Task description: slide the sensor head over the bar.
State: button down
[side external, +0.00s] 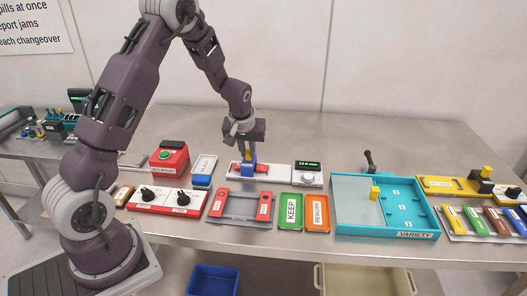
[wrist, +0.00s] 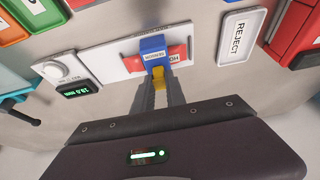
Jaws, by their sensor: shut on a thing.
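The red bar (wrist: 176,56) lies on a white panel (wrist: 108,62), with red showing on both sides of the blue block. In the side external view the bar's red end (side external: 262,168) shows right of the head. Whether the head touches the bar is hidden.
The panel has a round knob (side external: 309,179) and a lit display (side external: 307,166) at its right. A REJECT plate (side external: 203,167) and a red button box (side external: 170,158) stand to the left. A grey tray with red ends (side external: 240,207) lies in front; a teal tray (side external: 387,233) is at right.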

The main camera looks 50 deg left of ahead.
aim_at(245, 166)
jog(key=shift+s+a, duration=0.2)
jog(key=c, duration=1.4)
grip_release()
jog(key=shift+o, duration=0.2)
jog(key=v, duration=0.7)
